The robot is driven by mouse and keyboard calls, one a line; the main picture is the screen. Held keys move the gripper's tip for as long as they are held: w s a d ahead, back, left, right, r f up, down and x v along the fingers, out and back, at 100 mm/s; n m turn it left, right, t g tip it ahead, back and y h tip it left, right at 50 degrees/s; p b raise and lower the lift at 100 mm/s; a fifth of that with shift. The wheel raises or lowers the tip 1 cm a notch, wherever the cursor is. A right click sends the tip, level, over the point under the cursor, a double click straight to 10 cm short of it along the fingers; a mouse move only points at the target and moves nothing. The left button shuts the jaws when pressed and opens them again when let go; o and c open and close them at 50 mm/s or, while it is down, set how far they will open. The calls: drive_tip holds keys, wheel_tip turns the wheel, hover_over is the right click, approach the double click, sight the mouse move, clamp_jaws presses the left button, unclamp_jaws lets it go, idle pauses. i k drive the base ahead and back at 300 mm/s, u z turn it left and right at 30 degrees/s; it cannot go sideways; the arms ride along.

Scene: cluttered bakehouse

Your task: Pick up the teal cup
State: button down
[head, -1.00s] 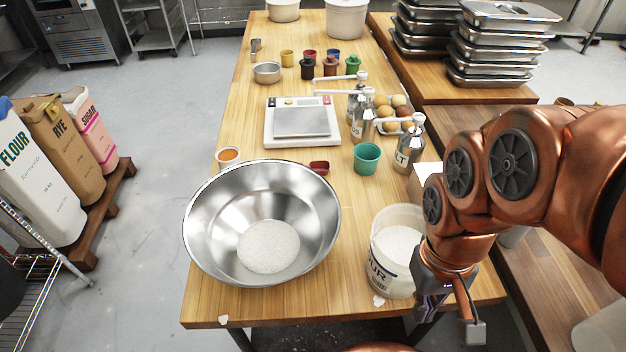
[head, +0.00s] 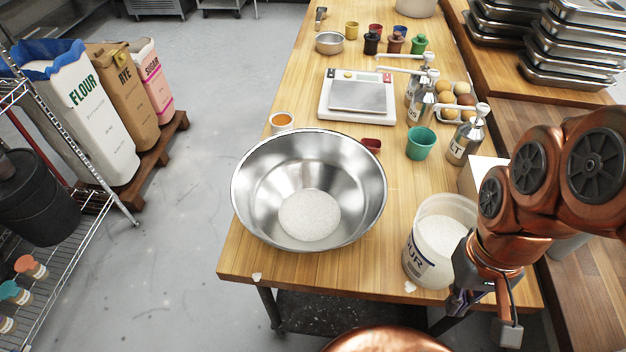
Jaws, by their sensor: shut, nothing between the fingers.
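The teal cup (head: 421,144) stands upright on the wooden table, right of the big steel bowl and left of a steel pump bottle. Its open top faces up. My gripper (head: 458,304) hangs low at the table's front right, beside the flour bucket. It is well in front of the cup and apart from it.
The flour bucket (head: 438,245) stands between my gripper and the cup. The steel bowl (head: 308,190) fills the table's front left. Pump bottles (head: 467,136), an egg tray (head: 448,119) and a scale (head: 357,97) crowd around the cup. A small red dish (head: 371,145) lies to its left.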

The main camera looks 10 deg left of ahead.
sight(421, 140)
drive_tip(key=z, duration=0.8)
drive_tip(key=k, duration=1.65)
drive_tip(key=u, duration=0.95)
drive_tip(key=i, duration=1.5)
